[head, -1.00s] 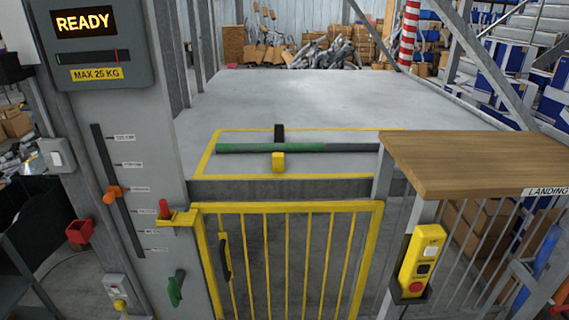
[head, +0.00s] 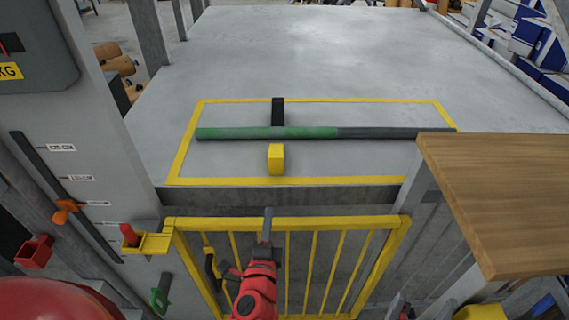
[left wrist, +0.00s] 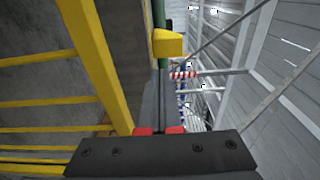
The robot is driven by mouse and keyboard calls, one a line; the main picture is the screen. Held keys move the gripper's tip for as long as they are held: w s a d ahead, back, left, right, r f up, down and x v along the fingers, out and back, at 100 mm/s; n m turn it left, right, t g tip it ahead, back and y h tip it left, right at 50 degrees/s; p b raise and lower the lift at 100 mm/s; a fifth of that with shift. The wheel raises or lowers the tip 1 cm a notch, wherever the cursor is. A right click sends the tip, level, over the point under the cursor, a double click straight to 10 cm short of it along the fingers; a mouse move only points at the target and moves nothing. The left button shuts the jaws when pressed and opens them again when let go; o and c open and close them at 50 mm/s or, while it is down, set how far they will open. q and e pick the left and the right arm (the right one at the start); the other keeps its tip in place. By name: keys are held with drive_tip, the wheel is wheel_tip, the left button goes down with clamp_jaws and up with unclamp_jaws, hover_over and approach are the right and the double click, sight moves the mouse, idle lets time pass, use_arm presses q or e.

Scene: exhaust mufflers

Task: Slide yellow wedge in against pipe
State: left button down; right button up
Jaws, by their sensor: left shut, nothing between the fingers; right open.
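The yellow wedge (head: 276,159) sits on the grey platform, on the near side of the pipe (head: 300,133). A narrow gap seems to show between them. The pipe is green on the left and dark grey on the right, and lies crosswise. A black block (head: 278,112) is on its far side. My left gripper (head: 268,213) is shut and empty at the gate's top rail, short of the wedge. In the left wrist view its shut fingers (left wrist: 162,78) point towards the wedge (left wrist: 168,44). My right gripper (head: 402,308) barely shows at the bottom edge, empty as far as visible.
The yellow gate (head: 290,224) stands in front of the platform (head: 330,60). A wooden tabletop (head: 500,200) juts in at the right, close to the pipe's right end. A grey post with a yellow bracket (head: 152,243) is at the left. The platform beyond the pipe is clear.

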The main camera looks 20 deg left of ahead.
sight(274, 170)
use_arm(q)
drive_tip(key=b+x, duration=0.4)
drive_tip(key=shift+w+a, duration=0.2)
drive_tip(key=shift+w, duration=0.05)
drive_tip(key=p+x, duration=0.1)
drive_tip(key=x, duration=0.1)
drive_tip(key=p+x, duration=0.1)
drive_tip(key=x, duration=0.2)
drive_tip(key=p+x, duration=0.1)
drive_tip(key=x, duration=0.1)
drive_tip(key=shift+w+r, duration=0.15)
drive_tip(key=shift+r, duration=0.2)
drive_tip(key=shift+w+a+f+p, duration=0.1)
drive_tip(key=shift+w+p, duration=0.1)
drive_tip(key=shift+w, duration=0.2)
drive_tip(key=shift+w+f+p, duration=0.1)
drive_tip(key=shift+w+p, duration=0.05)
drive_tip(key=shift+w, duration=0.2)
drive_tip(key=shift+w, duration=0.35)
drive_tip(key=b+x, duration=0.1)
drive_tip(key=x, duration=0.2)
drive_tip(key=shift+w+b, duration=0.2)
drive_tip(key=shift+b, duration=0.15)
